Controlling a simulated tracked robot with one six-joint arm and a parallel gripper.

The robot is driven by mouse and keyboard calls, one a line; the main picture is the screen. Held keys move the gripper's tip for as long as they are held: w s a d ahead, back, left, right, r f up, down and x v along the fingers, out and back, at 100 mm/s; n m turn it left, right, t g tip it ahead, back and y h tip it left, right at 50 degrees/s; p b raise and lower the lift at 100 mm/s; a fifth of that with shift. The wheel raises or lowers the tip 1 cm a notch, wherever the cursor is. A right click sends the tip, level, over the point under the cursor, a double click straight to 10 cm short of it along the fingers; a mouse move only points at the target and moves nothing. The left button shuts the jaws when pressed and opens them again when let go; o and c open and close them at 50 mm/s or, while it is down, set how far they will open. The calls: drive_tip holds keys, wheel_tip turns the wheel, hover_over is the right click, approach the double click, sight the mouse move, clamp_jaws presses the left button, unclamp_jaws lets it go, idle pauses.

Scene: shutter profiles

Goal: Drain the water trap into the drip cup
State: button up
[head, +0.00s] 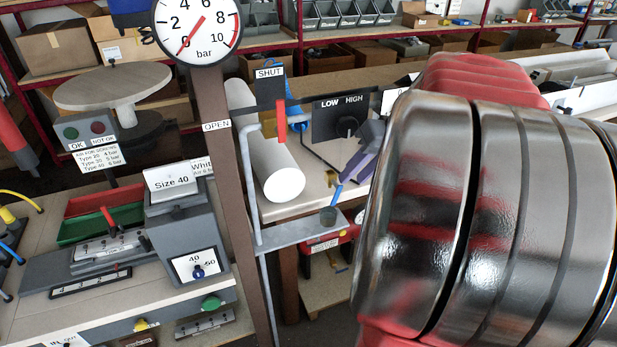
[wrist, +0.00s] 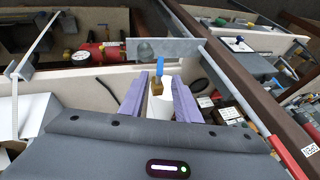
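A small brass fitting with a blue lever (head: 336,195), which looks like the trap's drain valve, is at the front of the bench. It also shows in the wrist view (wrist: 159,68). My gripper (head: 360,168) is above and right of the blue lever in the head view. In the wrist view its purple fingers (wrist: 158,88) are apart, with the brass fitting showing between them. I cannot tell whether they touch it.
A white cylinder (head: 285,182) lies on the bench. A brown post (head: 222,135) carries a pressure gauge (head: 196,30); a red lever (head: 281,122) hangs under a SHUT label. A LOW/HIGH box (head: 342,117) stands behind. My arm hides the right side.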

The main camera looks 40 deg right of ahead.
sight(339, 192)
drive_tip(key=x, duration=0.9)
drive_tip(key=shift+f, duration=0.2)
clamp_jaws()
